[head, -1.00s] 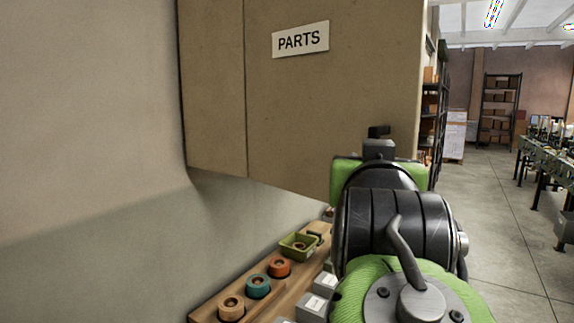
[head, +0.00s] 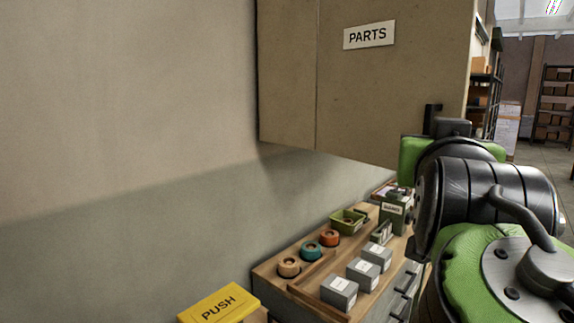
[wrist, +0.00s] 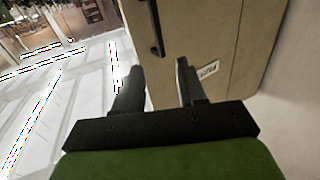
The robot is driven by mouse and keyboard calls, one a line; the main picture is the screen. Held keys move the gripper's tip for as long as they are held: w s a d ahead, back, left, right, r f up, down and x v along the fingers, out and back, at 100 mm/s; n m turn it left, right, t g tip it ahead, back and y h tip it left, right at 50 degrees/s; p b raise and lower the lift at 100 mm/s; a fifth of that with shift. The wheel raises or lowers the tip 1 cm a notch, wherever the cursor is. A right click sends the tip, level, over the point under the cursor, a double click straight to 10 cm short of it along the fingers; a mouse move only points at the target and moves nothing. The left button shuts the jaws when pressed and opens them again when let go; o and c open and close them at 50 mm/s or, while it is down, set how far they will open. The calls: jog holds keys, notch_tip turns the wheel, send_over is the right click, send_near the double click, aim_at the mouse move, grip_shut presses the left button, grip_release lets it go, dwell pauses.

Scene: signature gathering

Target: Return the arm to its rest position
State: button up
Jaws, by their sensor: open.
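My gripper (wrist: 158,85) shows in the wrist view with its two dark fingers spread apart and nothing between them. Beyond the fingers is the beige wall cabinet (wrist: 185,45), with its small label to the right of the right finger. In the head view my green and black arm is folded up at the right side, in front of the right part of the parts cabinet (head: 290,90). The fingers cannot be made out clearly in the head view.
Below the cabinet a wooden workbench (head: 312,287) carries grey boxes (head: 340,292), orange, teal and tan rings, a green tray (head: 347,221) and a dark green container (head: 392,217). A yellow PUSH box (head: 220,304) is at the bottom. Open floor and shelves (head: 553,105) lie at right.

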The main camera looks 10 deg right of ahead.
jog(key=s+a+f+n+g+y+p, duration=0.1)
jog(key=a+f+n+g+y, duration=0.35)
jog(key=f, duration=0.95)
jog(key=s+a+f+n+g+y, duration=0.1)
jog(key=s+a+f+g+y, duration=0.1)
jog(key=s+f, duration=0.4)
jog(key=s+a+f+n+g+y, duration=0.1)
jog(key=s+a+f+y, duration=0.3)
jog(key=f, duration=1)
jog(key=s+a+g+p, duration=0.1)
jog(key=s+a, duration=0.1)
jog(key=a, duration=0.1)
jog(key=shift+f+g, duration=0.2)
jog(key=shift+g, duration=0.15)
jog(key=shift+n, duration=0.25)
